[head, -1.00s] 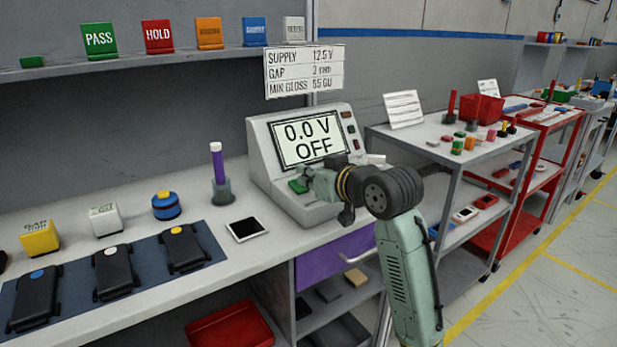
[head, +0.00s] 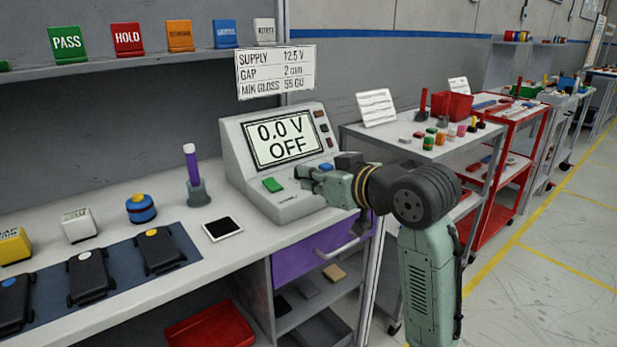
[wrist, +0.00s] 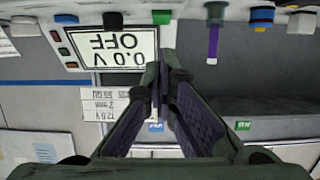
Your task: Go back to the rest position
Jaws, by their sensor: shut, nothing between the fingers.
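My gripper (head: 308,174) is shut and empty in the head view, in front of the grey tester and to the right of its green button (head: 273,185). A small gap shows between the green button and my gripper. The wrist view, upside down, shows my fingers (wrist: 164,82) together with nothing between them. The tester (head: 236,150) has a screen (head: 283,142) that reads "0.0 V OFF".
A purple drawer (head: 300,258) with a handle sits under the bench below my gripper. Three black modules (head: 88,277) lie on a blue mat at left. A purple-handled tool (head: 191,165) stands upright in a holder. A grey cart (head: 395,140) and a red cart (head: 500,115) stand at right.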

